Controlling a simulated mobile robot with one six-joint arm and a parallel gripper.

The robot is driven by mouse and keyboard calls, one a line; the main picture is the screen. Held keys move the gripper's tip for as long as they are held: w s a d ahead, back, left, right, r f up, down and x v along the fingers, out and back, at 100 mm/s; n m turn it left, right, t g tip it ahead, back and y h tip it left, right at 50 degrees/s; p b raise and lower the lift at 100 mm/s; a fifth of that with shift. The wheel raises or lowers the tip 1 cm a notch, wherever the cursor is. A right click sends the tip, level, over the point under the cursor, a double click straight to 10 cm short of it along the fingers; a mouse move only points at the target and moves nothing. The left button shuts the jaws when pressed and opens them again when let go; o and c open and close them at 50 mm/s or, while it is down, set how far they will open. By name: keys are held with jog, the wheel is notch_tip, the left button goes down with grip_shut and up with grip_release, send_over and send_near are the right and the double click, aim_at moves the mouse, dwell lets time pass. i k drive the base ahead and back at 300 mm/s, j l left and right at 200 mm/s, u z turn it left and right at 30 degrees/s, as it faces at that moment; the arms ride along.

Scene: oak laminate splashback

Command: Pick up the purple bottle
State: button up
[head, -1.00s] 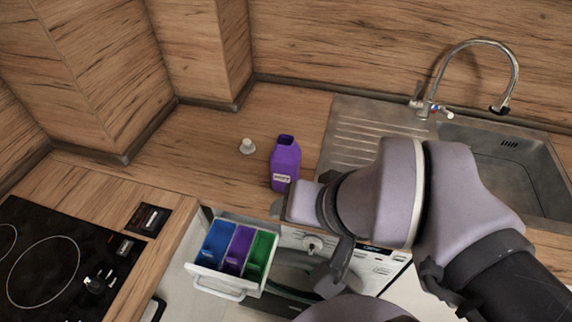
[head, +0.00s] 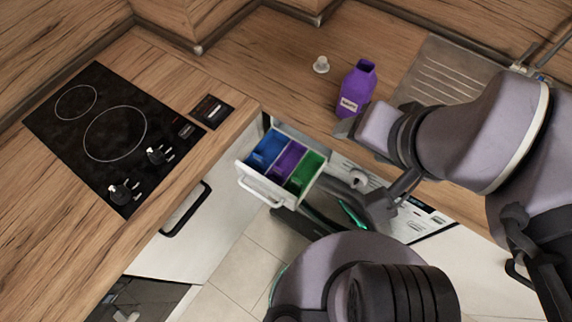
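The purple bottle (head: 357,88) stands upright on the wooden counter in the head view. It has a pale label low on its front and its neck is uncapped. My gripper (head: 345,128) is at the end of my arm, low at the bottle's near right side, close to its base. Only a dark edge of the gripper shows, so I cannot tell whether its fingers are open or touch the bottle. The bottle's lower right is close to or partly behind the arm's end.
An open drawer (head: 262,187) with blue, purple and green compartments juts out below the counter. The black cooktop (head: 103,134) is at left, the metal sink drainer (head: 450,70) at right. Counter behind the cap is clear.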

aim_at(359, 85)
jog(key=l+u, duration=0.25)
jog(key=l, duration=0.15)
jog(key=k+l+u, duration=0.15)
jog(key=l+u, duration=0.15)
jog(key=k+l+u, duration=0.25)
jog(key=l, duration=0.2)
jog(key=i, duration=0.1)
